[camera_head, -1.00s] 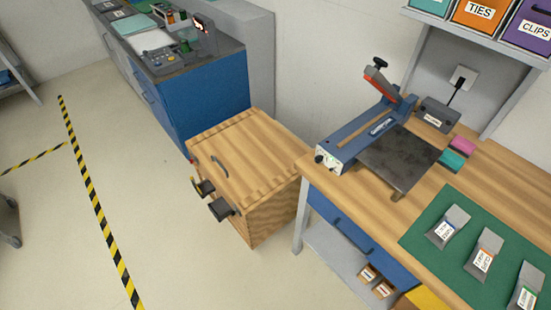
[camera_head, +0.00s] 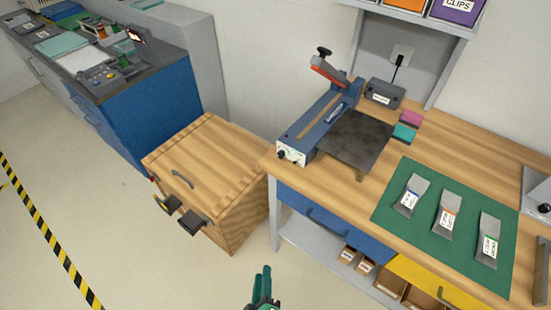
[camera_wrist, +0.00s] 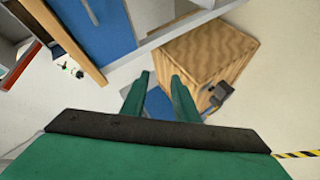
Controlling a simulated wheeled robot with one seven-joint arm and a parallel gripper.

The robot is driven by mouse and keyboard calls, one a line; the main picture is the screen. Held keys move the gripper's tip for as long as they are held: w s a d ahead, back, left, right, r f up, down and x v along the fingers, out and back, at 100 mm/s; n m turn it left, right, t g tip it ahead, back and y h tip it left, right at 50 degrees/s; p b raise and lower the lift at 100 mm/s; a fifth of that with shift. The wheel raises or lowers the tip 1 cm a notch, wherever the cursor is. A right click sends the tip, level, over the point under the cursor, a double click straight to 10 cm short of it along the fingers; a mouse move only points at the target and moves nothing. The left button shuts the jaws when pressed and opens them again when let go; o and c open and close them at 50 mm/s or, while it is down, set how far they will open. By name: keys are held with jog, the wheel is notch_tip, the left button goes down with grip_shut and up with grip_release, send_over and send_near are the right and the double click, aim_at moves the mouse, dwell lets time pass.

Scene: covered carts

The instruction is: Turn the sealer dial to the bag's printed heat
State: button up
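The blue heat sealer (camera_head: 318,122) stands on the wooden bench with its red-edged lever arm raised. Its white front panel (camera_head: 291,154) carries small dark dials; the markings are too small to read. The panel also shows at upper left in the wrist view (camera_wrist: 69,68). Three grey bags, the left (camera_head: 412,192), middle (camera_head: 447,215) and right (camera_head: 489,240), lie on a green mat (camera_head: 390,208); their printed labels are not legible. My green gripper (camera_head: 263,274) is low in front of the bench, well apart from the sealer. Its fingers (camera_wrist: 159,78) are parted and empty.
A wooden cart (camera_head: 215,165) with dark handles stands left of the bench. A blue cabinet (camera_head: 155,110) is behind it. A dark plate (camera_head: 355,142) adjoins the sealer. The bench has a blue drawer (camera_head: 330,222) below its front edge. Floor before the cart is clear.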

jog(key=w+n+h, duration=0.2)
jog(key=w+n, duration=0.2)
jog(key=w, duration=0.6)
jog(key=n+t+h, duration=0.1)
jog(key=n+h, duration=0.3)
jog(key=h, duration=0.5)
send_near(279, 156)
jog(key=x, duration=0.8)
jog(key=shift+w+d, duration=0.25)
jog(key=shift+d, duration=0.05)
jog(key=shift+c, duration=0.4)
grip_shut()
